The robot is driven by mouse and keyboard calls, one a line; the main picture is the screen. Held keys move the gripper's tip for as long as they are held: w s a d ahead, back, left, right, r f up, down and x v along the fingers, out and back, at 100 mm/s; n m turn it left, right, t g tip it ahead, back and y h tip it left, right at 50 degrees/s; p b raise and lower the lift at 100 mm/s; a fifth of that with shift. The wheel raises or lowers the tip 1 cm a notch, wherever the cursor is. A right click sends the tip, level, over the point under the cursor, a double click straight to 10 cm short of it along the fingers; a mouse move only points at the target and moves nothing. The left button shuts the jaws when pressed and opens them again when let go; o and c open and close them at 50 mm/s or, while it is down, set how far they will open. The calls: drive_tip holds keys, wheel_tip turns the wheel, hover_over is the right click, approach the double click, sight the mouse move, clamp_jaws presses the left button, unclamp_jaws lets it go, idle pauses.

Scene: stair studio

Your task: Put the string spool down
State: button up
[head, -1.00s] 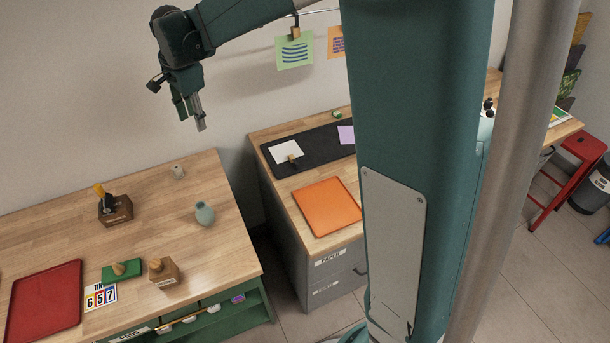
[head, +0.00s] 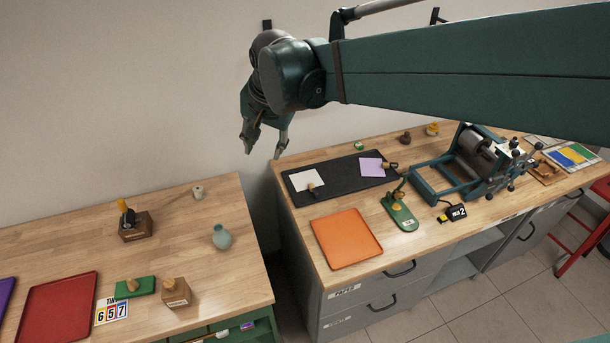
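A small pale cylinder, which looks like the string spool (head: 198,192), stands on the left wooden bench (head: 185,235) near its back edge. My gripper (head: 265,150) hangs in the air in front of the wall, up and to the right of the spool and clear of it. Its two fingers are spread apart, and I see nothing between them. The spool is too small in view to make out its string.
A blue-grey vase (head: 221,237), a wooden block with a yellow-handled tool (head: 135,224) and a red tray (head: 58,308) stand on the left bench. The right bench holds an orange tray (head: 346,238), a black mat (head: 340,178) and a roller press (head: 470,165). A gap separates the benches.

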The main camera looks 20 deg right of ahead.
drive_tip(key=s+d+f+n+t, duration=0.1)
drive_tip(key=s+d+f+n, duration=0.1)
drive_tip(key=s, duration=0.8)
drive_tip(key=s+d+f+n+t, duration=0.1)
drive_tip(key=s+d+f+n, duration=0.2)
drive_tip(key=s, duration=0.8)
drive_tip(key=d+n, duration=0.2)
drive_tip(key=d, duration=0.1)
drive_tip(key=shift+d+n+t+h, duration=0.15)
drive_tip(key=shift+n+t+h, duration=0.15)
drive_tip(key=shift+t, duration=0.1)
drive_tip(key=shift+f, duration=0.15)
wheel_tip(320, 180, down, 4)
drive_tip(key=b, duration=0.3)
drive_tip(key=shift+r+b, duration=0.2)
drive_tip(key=shift+b, duration=0.2)
